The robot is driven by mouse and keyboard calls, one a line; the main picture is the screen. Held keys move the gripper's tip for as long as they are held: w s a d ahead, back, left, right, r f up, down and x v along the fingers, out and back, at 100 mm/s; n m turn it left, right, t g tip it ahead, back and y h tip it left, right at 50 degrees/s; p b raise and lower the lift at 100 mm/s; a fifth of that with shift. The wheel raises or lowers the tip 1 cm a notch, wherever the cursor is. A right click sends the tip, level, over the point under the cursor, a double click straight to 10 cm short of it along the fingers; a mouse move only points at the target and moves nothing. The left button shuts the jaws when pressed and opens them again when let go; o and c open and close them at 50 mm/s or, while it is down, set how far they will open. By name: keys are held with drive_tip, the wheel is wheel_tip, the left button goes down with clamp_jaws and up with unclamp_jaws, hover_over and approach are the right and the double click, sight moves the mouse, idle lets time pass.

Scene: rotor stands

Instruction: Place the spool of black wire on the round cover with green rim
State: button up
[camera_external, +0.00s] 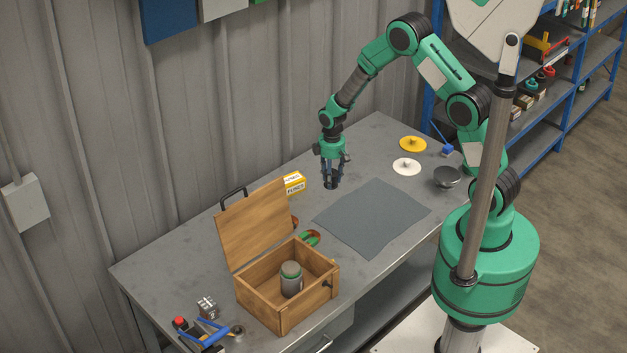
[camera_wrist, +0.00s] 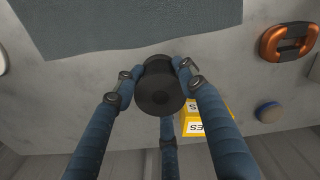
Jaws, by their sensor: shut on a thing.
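My gripper (camera_external: 332,183) hangs fingers-down over the back part of the table, just behind the grey mat. Its blue fingers are closed around a dark round spool (camera_wrist: 160,90), seen end-on in the wrist view; in the external view the fingers mostly hide it. A grey can (camera_external: 291,284) stands upright in the open wooden box, well to the front left of my gripper. Its round cover (camera_external: 291,269) on top has a greenish rim.
The wooden box (camera_external: 262,307) has its lid (camera_external: 250,225) raised. A yellow carton (camera_external: 294,182) lies left of my gripper; it also shows in the wrist view (camera_wrist: 206,122). The grey mat (camera_external: 373,217) is bare. Yellow (camera_external: 413,144) and white (camera_external: 406,167) discs lie back right.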

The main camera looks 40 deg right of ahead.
drive_tip(key=s+a+r+n+p, duration=0.3)
drive_tip(key=s+a, duration=0.4)
drive_tip(key=a, duration=0.4)
drive_tip(key=s+a+r+n+p, duration=0.35)
drive_tip(key=s+a, duration=0.45)
drive_tip(key=a, duration=0.3)
drive_tip(key=s+a+r+n+p, duration=0.2)
drive_tip(key=s+a, duration=0.3)
drive_tip(key=s, duration=0.5)
drive_tip(key=s+a+r+n+p, duration=0.3)
drive_tip(key=s+a+r+n, duration=0.1)
drive_tip(key=s, duration=0.7)
drive_tip(key=a+n, duration=0.1)
drive_tip(key=a, duration=0.1)
drive_tip(key=shift+s+a+r, duration=0.15)
drive_tip(key=shift+a+r, duration=0.1)
drive_tip(key=shift+a, duration=0.05)
drive_tip(key=shift+a, duration=0.1)
hover_over(290, 266)
drive_tip(key=shift+f, duration=0.75)
drive_tip(key=shift+f, duration=1.8)
